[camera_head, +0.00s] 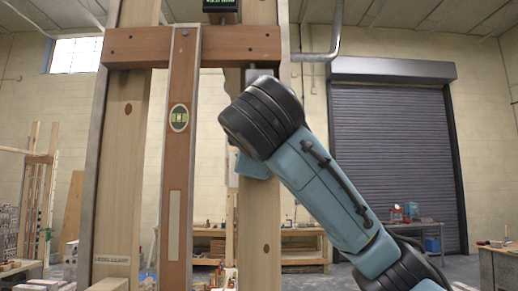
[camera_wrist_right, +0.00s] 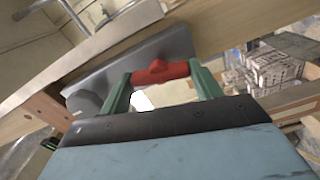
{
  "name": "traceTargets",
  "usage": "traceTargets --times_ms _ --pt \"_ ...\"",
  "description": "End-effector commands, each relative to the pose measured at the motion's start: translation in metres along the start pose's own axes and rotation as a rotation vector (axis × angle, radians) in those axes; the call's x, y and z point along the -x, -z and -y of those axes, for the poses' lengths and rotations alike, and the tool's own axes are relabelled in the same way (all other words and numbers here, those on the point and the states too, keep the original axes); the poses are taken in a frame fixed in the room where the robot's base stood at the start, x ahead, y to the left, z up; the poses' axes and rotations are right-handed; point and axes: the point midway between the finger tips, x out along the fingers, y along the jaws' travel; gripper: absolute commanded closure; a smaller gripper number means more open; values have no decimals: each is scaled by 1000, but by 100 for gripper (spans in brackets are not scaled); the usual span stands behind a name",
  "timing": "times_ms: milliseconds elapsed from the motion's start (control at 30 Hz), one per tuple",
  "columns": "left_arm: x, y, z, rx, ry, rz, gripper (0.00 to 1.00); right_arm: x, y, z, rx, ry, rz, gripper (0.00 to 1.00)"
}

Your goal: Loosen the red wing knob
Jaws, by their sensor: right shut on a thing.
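The red wing knob (camera_wrist_right: 156,75) shows in the right wrist view, in front of a grey metal clamp body (camera_wrist_right: 168,45) fixed at a wooden post. My right gripper (camera_wrist_right: 160,71) has its two green fingers on either side of the knob, touching its ends, and is shut on it. In the head view my right arm comes in from the right and hides the knob and most of the clamp. A small grey part (camera_head: 258,72) shows above the arm's black joint. My left gripper is in neither view.
A label reading "LEVEL CLAMP" (camera_head: 111,259) is on the left post. A workbench (camera_head: 300,257) and a roller shutter (camera_head: 395,150) are farther back.

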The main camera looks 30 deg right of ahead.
Motion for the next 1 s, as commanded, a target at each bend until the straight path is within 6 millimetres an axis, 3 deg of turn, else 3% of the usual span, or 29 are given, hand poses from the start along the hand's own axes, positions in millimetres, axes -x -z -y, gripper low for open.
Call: traceTargets --times_ms 400,1000 --pt "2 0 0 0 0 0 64 0 0 0 210 -1 -2 59" --pt "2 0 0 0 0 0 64 0 0 0 250 -1 -2 59"
